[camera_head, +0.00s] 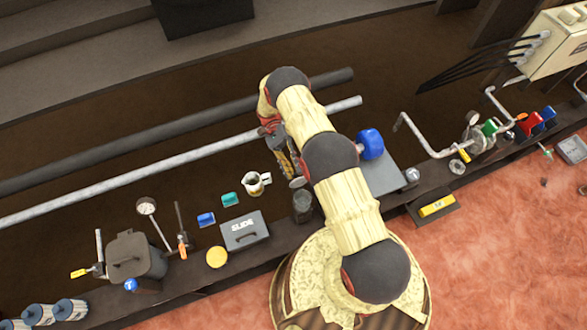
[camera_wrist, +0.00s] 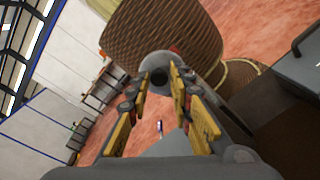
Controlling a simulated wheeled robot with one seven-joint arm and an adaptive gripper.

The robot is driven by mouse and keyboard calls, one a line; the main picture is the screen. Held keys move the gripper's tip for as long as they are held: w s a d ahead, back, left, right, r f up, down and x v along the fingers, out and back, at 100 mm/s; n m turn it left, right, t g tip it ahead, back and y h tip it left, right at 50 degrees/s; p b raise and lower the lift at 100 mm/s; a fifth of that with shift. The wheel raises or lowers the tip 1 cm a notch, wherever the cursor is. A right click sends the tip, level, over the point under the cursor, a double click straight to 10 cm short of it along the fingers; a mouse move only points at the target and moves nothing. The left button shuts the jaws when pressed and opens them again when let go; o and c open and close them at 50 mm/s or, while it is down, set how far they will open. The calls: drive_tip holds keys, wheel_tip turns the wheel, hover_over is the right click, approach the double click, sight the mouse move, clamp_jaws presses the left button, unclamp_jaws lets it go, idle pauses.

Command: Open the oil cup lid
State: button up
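A small dark cup (camera_head: 302,207), which looks like the oil cup, stands on the bench right of the grey SLIDE box. A small grey round piece (camera_head: 297,182), possibly its lid, shows just above it, partly beside my arm. My gripper (camera_head: 287,170) hangs at the upper left of this piece, its yellow fingers partly hidden by my arm. In the wrist view my gripper (camera_wrist: 158,78) has its fingers apart. A grey rounded piece (camera_wrist: 155,60) with a dark round middle shows at the fingertips; I cannot tell whether they touch it.
The SLIDE box (camera_head: 243,229), a white mug (camera_head: 254,184), a yellow disc (camera_head: 217,257) and a dark lidded pot (camera_head: 136,257) stand to the left. A long grey pipe (camera_head: 130,178) runs behind. A blue round knob (camera_head: 371,144) and a grey plate (camera_head: 381,175) are right of my arm.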

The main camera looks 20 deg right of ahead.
drive_tip(key=o, duration=0.3)
drive_tip(key=shift+r, duration=0.1)
